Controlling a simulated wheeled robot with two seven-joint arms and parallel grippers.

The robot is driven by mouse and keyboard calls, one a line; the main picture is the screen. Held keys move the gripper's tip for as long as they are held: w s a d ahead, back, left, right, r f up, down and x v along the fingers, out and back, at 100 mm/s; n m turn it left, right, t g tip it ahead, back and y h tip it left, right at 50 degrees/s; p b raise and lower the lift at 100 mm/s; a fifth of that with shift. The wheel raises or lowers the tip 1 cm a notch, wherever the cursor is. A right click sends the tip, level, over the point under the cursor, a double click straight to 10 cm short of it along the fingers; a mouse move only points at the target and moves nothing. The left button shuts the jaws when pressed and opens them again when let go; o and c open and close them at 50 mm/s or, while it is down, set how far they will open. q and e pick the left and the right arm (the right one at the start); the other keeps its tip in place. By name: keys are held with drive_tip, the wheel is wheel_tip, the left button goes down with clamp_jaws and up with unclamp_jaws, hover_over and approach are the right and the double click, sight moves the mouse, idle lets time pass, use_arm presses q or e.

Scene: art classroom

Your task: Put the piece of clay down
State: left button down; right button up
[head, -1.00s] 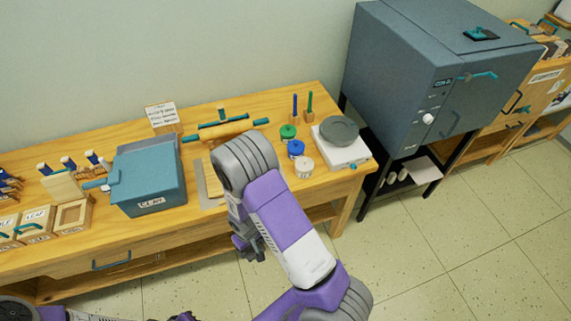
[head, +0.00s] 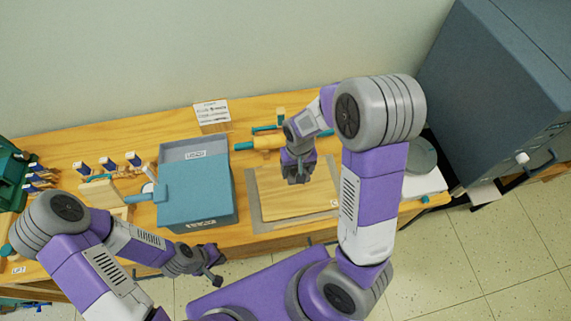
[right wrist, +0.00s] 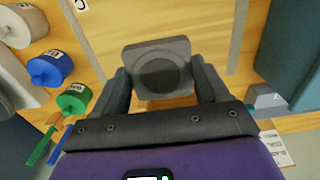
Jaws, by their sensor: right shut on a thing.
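The piece of clay (right wrist: 158,68) is a grey, squarish block with a round mark on its face, seen in the right wrist view. My right gripper (right wrist: 160,85) is shut on it, one finger at each side. In the head view my right gripper (head: 296,178) points down over the wooden board (head: 300,207), and I cannot pick out the clay there. Whether the clay touches the board I cannot tell. My left gripper (head: 212,267) is open and empty in front of the table edge, below the teal clay box (head: 208,207).
A rolling pin (head: 262,143) and a sign card (head: 211,112) are behind. Blue (right wrist: 50,68) and green (right wrist: 73,98) jars stand beside the board. A grey kiln (head: 500,90) is at the right.

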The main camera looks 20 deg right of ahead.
drive_tip(key=shift+w+f, duration=0.1)
drive_tip(key=shift+w, duration=0.1)
drive_tip(key=b, duration=0.1)
hover_over(296, 187)
drive_tip(key=f, duration=0.4)
drive_tip(key=shift+s+f, duration=0.2)
drive_tip(key=shift+s, duration=0.05)
wheel_tip(296, 187, down, 4)
drive_tip(key=shift+f+b, duration=0.25)
drive_tip(key=shift+b, duration=0.35)
drive_tip(key=shift+w+f, duration=0.15)
drive_tip(key=shift+w, duration=0.05)
drive_tip(key=shift+f, duration=0.2)
drive_tip(key=o, duration=1.1)
drive_tip(key=shift+o, duration=0.3)
